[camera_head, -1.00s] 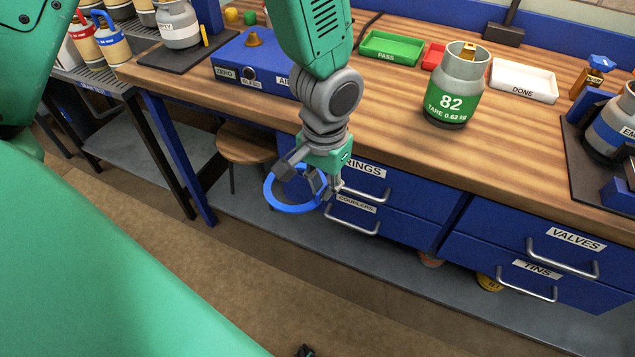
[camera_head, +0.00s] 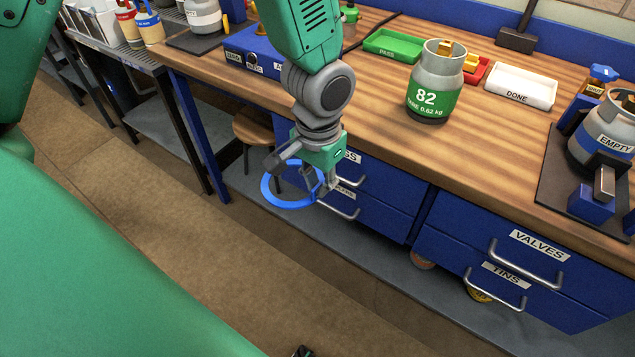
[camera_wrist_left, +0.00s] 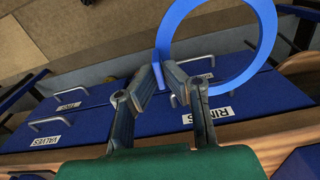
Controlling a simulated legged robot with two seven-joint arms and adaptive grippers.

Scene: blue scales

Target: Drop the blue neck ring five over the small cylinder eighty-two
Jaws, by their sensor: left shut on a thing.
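The blue neck ring (camera_head: 272,197) is held by my left gripper (camera_head: 318,188) in front of the bench drawers, below the bench top. The gripper is shut on one side of the ring's band. In the left wrist view the ring (camera_wrist_left: 272,30) stands out past the fingertips (camera_wrist_left: 172,84), its opening clear. I cannot read any number on the ring. The small cylinder (camera_head: 438,85), grey with a green label reading 82, stands upright on the bench, to the right of and apart from the ring.
Behind the cylinder are a green PASS tray (camera_head: 393,45), a red tray (camera_head: 478,72) and a white DONE tray (camera_head: 521,86). An EMPTY cylinder (camera_head: 605,135) stands at the right. The bench's front edge and drawer handles (camera_head: 526,252) lie near the gripper.

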